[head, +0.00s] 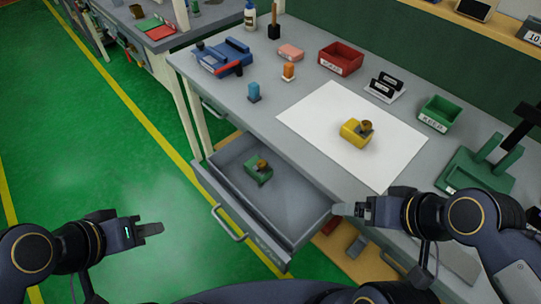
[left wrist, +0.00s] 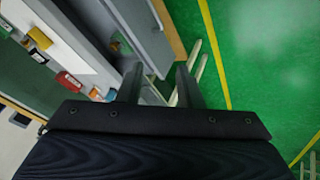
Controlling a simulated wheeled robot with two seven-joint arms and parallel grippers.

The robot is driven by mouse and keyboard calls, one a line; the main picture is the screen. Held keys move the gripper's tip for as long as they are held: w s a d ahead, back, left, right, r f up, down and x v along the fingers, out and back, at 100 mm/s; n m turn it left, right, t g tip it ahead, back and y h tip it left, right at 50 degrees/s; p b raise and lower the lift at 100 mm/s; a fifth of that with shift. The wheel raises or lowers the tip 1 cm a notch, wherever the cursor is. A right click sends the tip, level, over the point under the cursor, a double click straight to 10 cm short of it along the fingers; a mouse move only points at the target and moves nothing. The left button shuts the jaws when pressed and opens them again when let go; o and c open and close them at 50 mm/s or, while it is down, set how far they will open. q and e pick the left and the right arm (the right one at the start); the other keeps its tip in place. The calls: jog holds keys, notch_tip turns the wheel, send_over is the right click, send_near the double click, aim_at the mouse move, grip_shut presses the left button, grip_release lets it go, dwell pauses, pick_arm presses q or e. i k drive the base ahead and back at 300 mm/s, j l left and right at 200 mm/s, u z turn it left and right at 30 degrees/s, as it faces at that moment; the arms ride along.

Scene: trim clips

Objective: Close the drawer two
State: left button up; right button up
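A grey drawer (head: 300,205) under the workbench is pulled out, its label too small to read. It has a bar handle (head: 229,223) on its front and a small green dispenser-like object (head: 258,170) inside. My left gripper (head: 150,230) is left of the drawer front, apart from the handle, over the floor. The left wrist view shows its two fingers (left wrist: 160,85) spread with nothing held between them. My right gripper (head: 348,210) is near the drawer's right end and the bench edge; its finger gap does not show clearly, nor whether it touches the drawer.
The workbench top (head: 235,115) carries a white sheet (head: 310,125) with a yellow dispenser (head: 355,131), a blue tool (head: 222,58), a red bin (head: 341,59) and a green bin (head: 439,113). A wooden board (head: 370,262) is below. The green floor (head: 110,165) left of the drawer is clear.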

aim_at(282, 215)
jog(key=k+l+u, duration=0.5)
jog(key=k+u, duration=0.15)
